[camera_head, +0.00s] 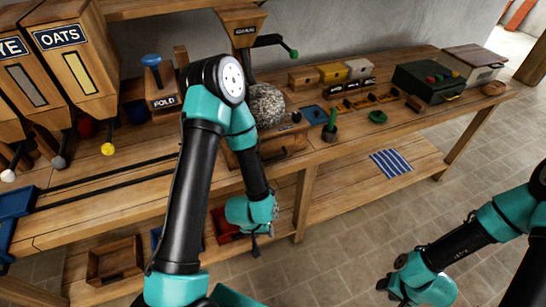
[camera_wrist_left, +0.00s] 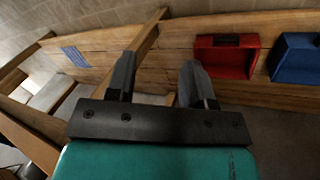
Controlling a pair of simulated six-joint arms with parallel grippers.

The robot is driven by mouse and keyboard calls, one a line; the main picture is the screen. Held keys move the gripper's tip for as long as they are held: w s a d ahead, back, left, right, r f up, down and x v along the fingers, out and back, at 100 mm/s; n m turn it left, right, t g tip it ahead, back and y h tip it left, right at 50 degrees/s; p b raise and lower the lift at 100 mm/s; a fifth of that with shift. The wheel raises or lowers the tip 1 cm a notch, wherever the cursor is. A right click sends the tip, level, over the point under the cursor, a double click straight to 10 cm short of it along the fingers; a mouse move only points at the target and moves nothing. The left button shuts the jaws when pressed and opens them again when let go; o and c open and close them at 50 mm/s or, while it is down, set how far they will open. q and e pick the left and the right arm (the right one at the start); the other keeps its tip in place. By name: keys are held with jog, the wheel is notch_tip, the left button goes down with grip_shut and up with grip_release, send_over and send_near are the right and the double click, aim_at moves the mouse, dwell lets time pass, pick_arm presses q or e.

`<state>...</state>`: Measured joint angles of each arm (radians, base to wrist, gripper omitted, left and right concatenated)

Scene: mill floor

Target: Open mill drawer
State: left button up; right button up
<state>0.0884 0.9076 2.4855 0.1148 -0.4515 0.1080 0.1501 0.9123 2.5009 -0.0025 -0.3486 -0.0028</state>
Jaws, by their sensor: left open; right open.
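The mill (camera_head: 268,104), a grey speckled stone under a wooden hopper (camera_head: 242,20), stands on the workbench at mid-picture in the head view. Its wooden lower box (camera_head: 285,145) is partly hidden behind my left arm, so I cannot clearly make out the drawer. My left gripper (camera_head: 256,246) hangs in front of the bench, below the mill, pointing down. In the left wrist view its two fingers (camera_wrist_left: 157,78) are apart with nothing between them. My right gripper (camera_head: 388,287) is open above the floor at the lower right, far from the mill.
A red tray (camera_head: 222,226) sits on the lower shelf beside my left gripper; it also shows in the left wrist view (camera_wrist_left: 227,57), next to a blue tray (camera_wrist_left: 297,59). A striped cloth (camera_head: 391,163) lies on the shelf. The tiled floor (camera_head: 350,235) is clear.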

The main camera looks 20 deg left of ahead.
pick_arm(q)
jog(key=w+d+r+n+t+y, duration=0.1)
jog(key=w+n, duration=0.1)
jog(key=w+r+n+t+y, duration=0.1)
jog(key=w+r+n, duration=0.1)
jog(key=w+d+r+n+t, duration=0.1)
jog(key=w+r+n+t, duration=0.1)
jog(key=shift+w+d+y, duration=0.25)
jog(key=shift+d+y, duration=0.1)
jog(key=shift+y, duration=0.05)
jog(key=shift+c, duration=0.6)
jog(key=n+t+y, duration=0.5)
jog(key=n+y, duration=0.7)
jog(key=n, duration=0.5)
send_near(275, 159)
jog(key=r+v, duration=0.1)
jog(key=v, duration=0.6)
jog(key=shift+w+a+f, duration=0.1)
jog(key=shift+a+f, duration=0.05)
jog(key=shift+a, duration=0.05)
jog(key=x, duration=1.7)
jog(key=shift+w+f, duration=0.1)
jog(key=shift+f, duration=0.35)
jog(key=shift+c, duration=0.2)
grip_shut()
